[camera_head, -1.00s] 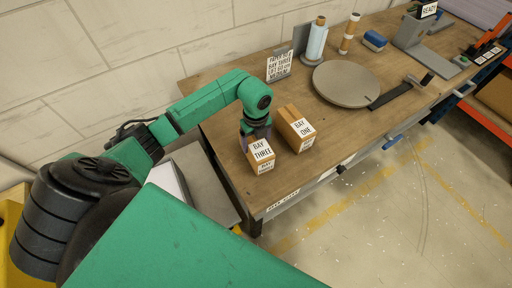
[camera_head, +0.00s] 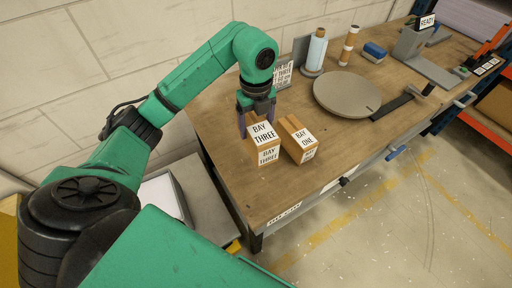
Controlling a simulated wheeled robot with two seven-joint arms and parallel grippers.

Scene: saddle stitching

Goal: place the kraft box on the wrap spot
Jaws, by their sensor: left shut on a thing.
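A kraft box labelled "BAY THREE" (camera_head: 267,152) is held by my left gripper (camera_head: 257,116), whose fingers are shut on it from above. The box is near the left end of the wooden workbench (camera_head: 225,160); I cannot tell how far it is above the top. A second kraft box labelled "BAY ONE" (camera_head: 298,139) stands just to its right. A round grey disc (camera_head: 347,93) lies on the bench farther right; no label on it shows that it is the wrap spot. My right gripper is not in view.
Behind the disc stand a printed sign (camera_head: 284,73), a roll of film (camera_head: 316,51) and a brown roll (camera_head: 350,44). The front left of the bench is clear.

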